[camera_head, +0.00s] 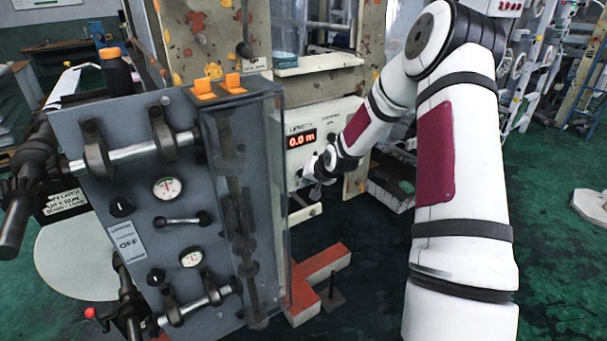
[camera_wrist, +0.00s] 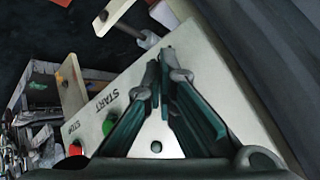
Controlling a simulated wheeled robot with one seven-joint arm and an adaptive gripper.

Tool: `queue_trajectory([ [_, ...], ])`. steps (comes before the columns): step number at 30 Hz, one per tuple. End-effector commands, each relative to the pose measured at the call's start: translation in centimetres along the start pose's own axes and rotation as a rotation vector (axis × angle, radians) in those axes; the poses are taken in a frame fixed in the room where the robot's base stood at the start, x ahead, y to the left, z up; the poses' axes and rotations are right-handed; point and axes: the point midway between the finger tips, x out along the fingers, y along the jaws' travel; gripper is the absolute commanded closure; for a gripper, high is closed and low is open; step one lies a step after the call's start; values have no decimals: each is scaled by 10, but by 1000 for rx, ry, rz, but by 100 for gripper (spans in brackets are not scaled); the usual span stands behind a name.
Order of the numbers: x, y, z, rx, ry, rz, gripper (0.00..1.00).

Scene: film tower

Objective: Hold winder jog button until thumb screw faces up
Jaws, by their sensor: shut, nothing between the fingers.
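My gripper (camera_head: 318,172) is at the end of my arm, close to the pale control panel (camera_head: 345,112) with the red length display (camera_head: 302,139) reading 0.0 m. In the wrist view my gripper (camera_wrist: 163,52) has its dark green fingers together and empty, in front of the pale panel face (camera_wrist: 205,45). A green button (camera_wrist: 109,123) beside the word START and a red button (camera_wrist: 75,149) near STOP lie left of the fingers. I cannot make out a jog button; the fingers cover part of the panel. I cannot tell whether the fingertips touch it. No thumb screw is clearly identifiable.
A grey gauge panel (camera_head: 150,270) with shafts and a clear cover (camera_head: 265,200) stands close on the left. An orange floor foot (camera_head: 322,275) lies below. In the wrist view, a metal rod (camera_wrist: 128,27) with pale plates is beyond the panel edge.

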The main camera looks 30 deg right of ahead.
Motion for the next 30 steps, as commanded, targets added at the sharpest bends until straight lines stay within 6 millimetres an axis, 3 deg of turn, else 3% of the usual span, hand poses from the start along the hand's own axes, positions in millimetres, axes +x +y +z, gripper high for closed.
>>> queue_trajectory([
  [15,-7,6,5,2,-1,1,100],
  [30,-38,27,27,1,-2,2,100],
])
